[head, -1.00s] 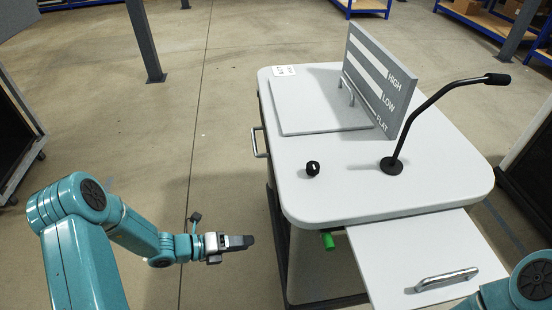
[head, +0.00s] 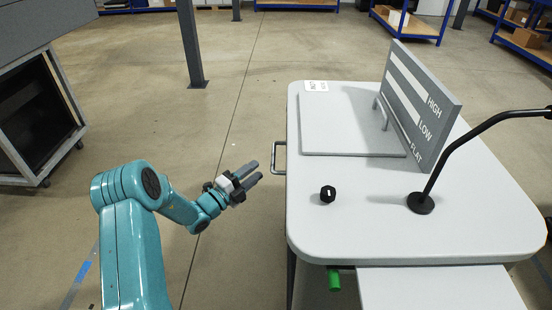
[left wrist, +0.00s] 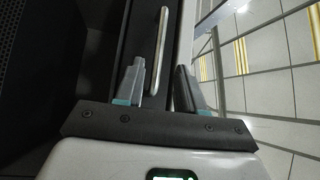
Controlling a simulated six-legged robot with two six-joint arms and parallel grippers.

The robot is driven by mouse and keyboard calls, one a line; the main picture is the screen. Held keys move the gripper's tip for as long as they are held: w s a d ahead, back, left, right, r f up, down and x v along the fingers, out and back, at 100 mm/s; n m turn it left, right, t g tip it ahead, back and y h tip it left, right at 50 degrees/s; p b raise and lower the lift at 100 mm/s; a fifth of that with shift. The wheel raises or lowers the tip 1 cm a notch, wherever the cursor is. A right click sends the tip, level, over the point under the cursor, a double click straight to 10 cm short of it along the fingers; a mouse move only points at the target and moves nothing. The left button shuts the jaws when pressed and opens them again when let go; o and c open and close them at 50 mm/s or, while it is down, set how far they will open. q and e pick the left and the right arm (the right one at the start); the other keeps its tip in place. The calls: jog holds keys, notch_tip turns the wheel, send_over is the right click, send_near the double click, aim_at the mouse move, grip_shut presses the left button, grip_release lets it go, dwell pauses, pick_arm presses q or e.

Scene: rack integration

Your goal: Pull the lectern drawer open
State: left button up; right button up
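The white-topped lectern (head: 345,222) stands at the right in the head view. A metal bar handle (head: 279,158) sticks out from its left side; the drawer front behind it is hidden in that view. In the left wrist view the handle (left wrist: 158,50) stands upright in front of a dark panel. My left gripper (head: 255,172) is open and empty, just left of the handle and apart from it. In the left wrist view the handle lies ahead, in line with the gap between the fingers (left wrist: 158,85). My right gripper is out of view.
On the lectern top are a black knob (head: 327,194), a microphone base (head: 420,203), a grey lid (head: 350,125) and a HIGH/LOW/FLAT plate (head: 415,105). Floor left of the lectern is clear.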

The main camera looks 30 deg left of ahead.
aim_at(273, 156)
pick_arm(q)
jog(key=x, duration=0.8)
jog(key=shift+w+b, duration=0.3)
jog(key=shift+b, duration=0.1)
grip_shut()
